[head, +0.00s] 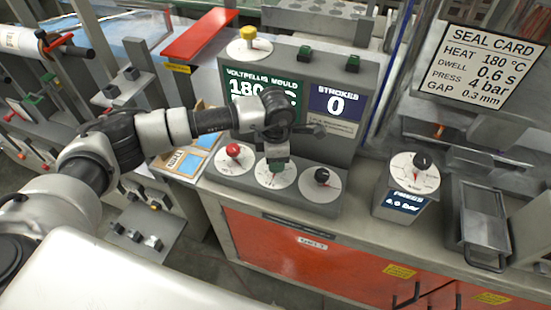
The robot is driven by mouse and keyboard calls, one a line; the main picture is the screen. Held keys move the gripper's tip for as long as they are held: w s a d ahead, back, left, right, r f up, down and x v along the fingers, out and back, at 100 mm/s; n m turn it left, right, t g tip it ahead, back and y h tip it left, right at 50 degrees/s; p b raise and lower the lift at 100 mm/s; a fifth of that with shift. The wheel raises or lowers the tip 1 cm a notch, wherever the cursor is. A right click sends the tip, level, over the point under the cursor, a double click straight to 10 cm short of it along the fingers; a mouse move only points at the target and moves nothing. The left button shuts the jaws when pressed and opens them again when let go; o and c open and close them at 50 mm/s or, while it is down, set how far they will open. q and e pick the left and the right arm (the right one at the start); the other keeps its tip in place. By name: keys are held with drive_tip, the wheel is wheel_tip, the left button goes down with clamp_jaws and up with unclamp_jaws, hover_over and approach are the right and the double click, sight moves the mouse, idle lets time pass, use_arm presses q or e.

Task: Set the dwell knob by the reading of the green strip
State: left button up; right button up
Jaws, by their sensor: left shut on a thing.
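A grey console stands on the bench with three dials along its front: a red knob (234,150) at left, a green knob (277,166) in the middle on a white dial (264,181), and a black knob (322,175) at right. My left gripper (277,160) comes down over the middle dial and is shut on the green knob, hiding part of it. The dial lettering is too small to read. A green display (245,77) reads "Voltpellis mould" and 180, partly covered by my arm. Which part is the green strip I cannot tell. My right gripper is not in view.
A seal card (491,68) at upper right reads heat 180 °C, dwell 0.6 s, press 4 bar, gap 0.3 mm. A blue display (337,104) shows strokes 0. A separate press dial (415,172) stands right of the console, beside a metal tray (481,222).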

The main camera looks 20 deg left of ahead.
use_arm(q)
drive_tip(key=shift+r, duration=0.1)
idle(0.3)
drive_tip(key=o, duration=0.9)
wheel_tip(320, 180, up, 11)
drive_tip(key=b, duration=0.2)
drive_tip(key=shift+b, duration=0.35)
